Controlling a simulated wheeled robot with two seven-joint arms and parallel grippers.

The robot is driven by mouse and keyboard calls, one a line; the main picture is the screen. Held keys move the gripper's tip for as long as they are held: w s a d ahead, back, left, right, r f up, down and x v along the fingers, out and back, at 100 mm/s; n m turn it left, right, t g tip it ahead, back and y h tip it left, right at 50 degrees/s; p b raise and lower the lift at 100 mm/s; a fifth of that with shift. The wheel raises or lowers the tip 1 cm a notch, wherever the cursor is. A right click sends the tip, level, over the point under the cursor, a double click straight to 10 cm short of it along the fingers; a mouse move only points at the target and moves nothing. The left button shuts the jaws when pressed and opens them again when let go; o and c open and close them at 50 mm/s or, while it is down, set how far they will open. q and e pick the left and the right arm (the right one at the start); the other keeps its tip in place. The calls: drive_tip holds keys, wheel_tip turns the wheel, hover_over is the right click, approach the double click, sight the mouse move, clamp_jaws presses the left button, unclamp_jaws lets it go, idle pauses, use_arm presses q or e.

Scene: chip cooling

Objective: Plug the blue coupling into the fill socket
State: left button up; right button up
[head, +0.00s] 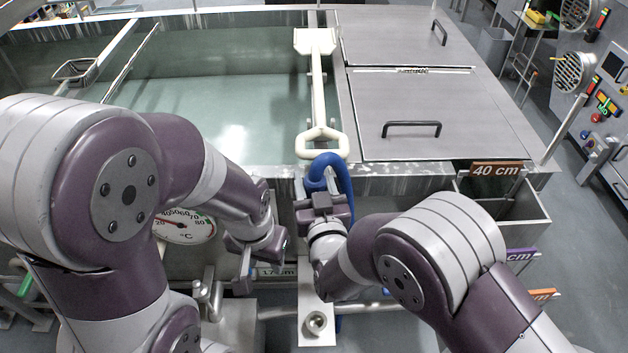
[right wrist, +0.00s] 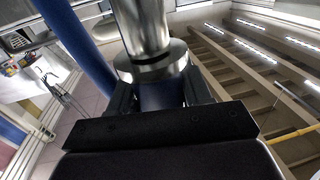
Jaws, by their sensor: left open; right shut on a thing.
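My right gripper (head: 322,205) is at the tank's front wall, shut on the blue coupling, which it mostly hides in the head view. In the right wrist view the coupling's blue body (right wrist: 163,96) sits between the fingers, with a shiny metal collar and cylinder (right wrist: 148,45) beyond it. I cannot tell whether that metal belongs to the coupling or to a socket. The blue hose (head: 333,170) loops up above the gripper. A round metal socket (head: 315,322) shows low on a pale plate; its label is not visible. My left gripper (head: 244,272) is open and empty, left of the plate.
The water tank (head: 220,95) lies behind, with a white long-handled paddle (head: 318,90) across it and closed steel lids (head: 425,110) at right. A dial thermometer (head: 184,226) is on the front left. A "40 cm" sign (head: 496,170) stands above a bin at right.

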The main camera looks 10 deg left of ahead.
wheel_tip(320, 180, down, 6)
drive_tip(key=b, duration=0.5)
drive_tip(key=shift+w, duration=0.25)
drive_tip(key=shift+b, duration=0.45)
idle(0.9)
drive_tip(key=shift+f+b, duration=2.5)
drive_tip(key=shift+f, duration=0.3)
drive_tip(key=o, duration=1.3)
drive_tip(key=shift+s, duration=0.15)
